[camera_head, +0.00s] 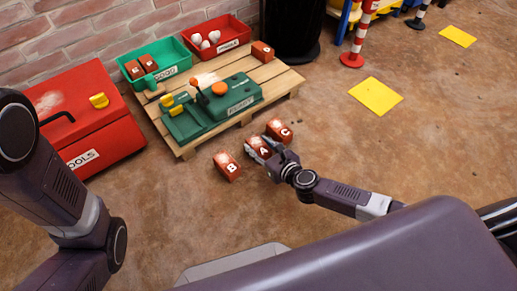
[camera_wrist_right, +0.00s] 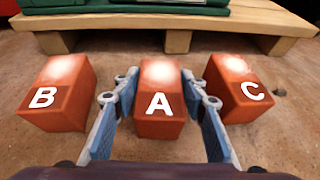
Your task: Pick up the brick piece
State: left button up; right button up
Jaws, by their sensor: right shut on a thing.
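Three orange-red bricks lie on the floor in a row in front of the pallet. Brick A (camera_head: 263,149) is in the middle, brick B (camera_head: 227,165) on the left and brick C (camera_head: 279,131) on the right. My right gripper (camera_head: 270,152) is shut on brick A, with one blue-padded finger along each side. The right wrist view shows brick A (camera_wrist_right: 159,100) between the fingers, with brick B (camera_wrist_right: 58,92) and brick C (camera_wrist_right: 237,88) outside them. My left arm shows at the left edge; its gripper is out of view.
A wooden pallet (camera_head: 284,79) behind the bricks bears a green machine (camera_head: 211,106), a green bin (camera_head: 122,65) and a red bin (camera_head: 242,35). A red tool box (camera_head: 97,113) stands at the left. The floor to the right is open, with yellow squares (camera_head: 376,96).

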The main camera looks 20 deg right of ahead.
grip_shut()
jog(key=shift+r, duration=0.1)
jog(key=shift+r, duration=0.1)
